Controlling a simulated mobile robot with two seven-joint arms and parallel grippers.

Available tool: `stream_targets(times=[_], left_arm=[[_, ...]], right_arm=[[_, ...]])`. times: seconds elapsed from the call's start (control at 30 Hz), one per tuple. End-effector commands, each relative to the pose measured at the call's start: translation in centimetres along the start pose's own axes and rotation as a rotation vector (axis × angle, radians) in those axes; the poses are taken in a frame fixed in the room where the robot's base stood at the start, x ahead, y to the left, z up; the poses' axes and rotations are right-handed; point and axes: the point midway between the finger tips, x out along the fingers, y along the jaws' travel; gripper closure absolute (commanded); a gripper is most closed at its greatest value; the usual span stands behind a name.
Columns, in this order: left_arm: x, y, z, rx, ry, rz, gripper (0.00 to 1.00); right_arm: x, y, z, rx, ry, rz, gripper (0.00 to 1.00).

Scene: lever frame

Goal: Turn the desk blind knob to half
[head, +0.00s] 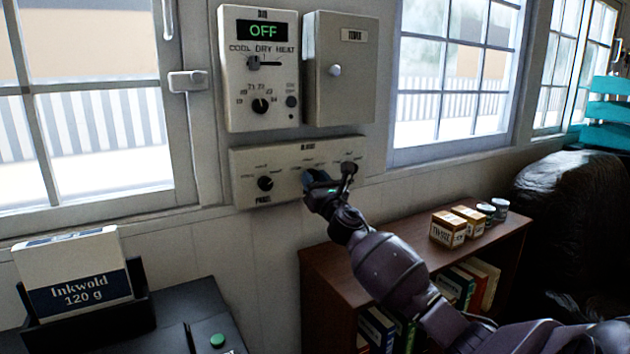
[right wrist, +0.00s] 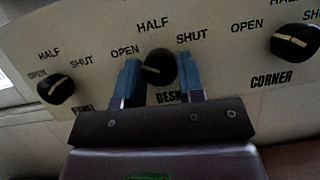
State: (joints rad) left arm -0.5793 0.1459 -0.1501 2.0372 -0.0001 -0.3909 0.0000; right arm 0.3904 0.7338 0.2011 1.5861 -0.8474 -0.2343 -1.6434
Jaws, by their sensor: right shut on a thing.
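The blind panel (head: 282,154) is a pale wall plate with a row of black knobs marked OPEN, HALF and SHUT. The desk knob (right wrist: 158,64) is the middle one in the right wrist view, with DESK written below it. Its pale mark shows on the left part of its face, toward OPEN; the exact setting is hard to tell. My right gripper (right wrist: 159,82) has its blue fingers on both sides of this knob, shut on it. In the head view my right gripper (head: 314,181) hides the desk knob. My left gripper is not in view.
The left knob (right wrist: 55,89) and the corner knob (right wrist: 295,43) flank the desk knob. A thermostat (head: 244,94) reading OFF and a closed grey box (head: 355,95) hang above the panel. A low bookcase (head: 325,262) with small boxes stands below right.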

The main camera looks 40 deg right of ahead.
Motion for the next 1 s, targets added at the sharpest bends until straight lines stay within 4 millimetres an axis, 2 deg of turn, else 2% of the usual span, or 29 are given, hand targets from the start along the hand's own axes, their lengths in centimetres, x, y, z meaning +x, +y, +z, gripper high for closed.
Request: stream_targets(times=[0.37,0.87,1.0], left_arm=[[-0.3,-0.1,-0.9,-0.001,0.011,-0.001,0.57],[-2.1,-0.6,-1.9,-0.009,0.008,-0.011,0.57],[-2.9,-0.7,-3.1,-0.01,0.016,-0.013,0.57]], right_arm=[[0.1,0.1,0.2,0.095,0.002,-0.041,0.88],[0.2,0.3,0.6,0.5,0.014,-0.208,0.88],[0.2,0.4,0.6,0.617,0.018,-0.257,0.88]])
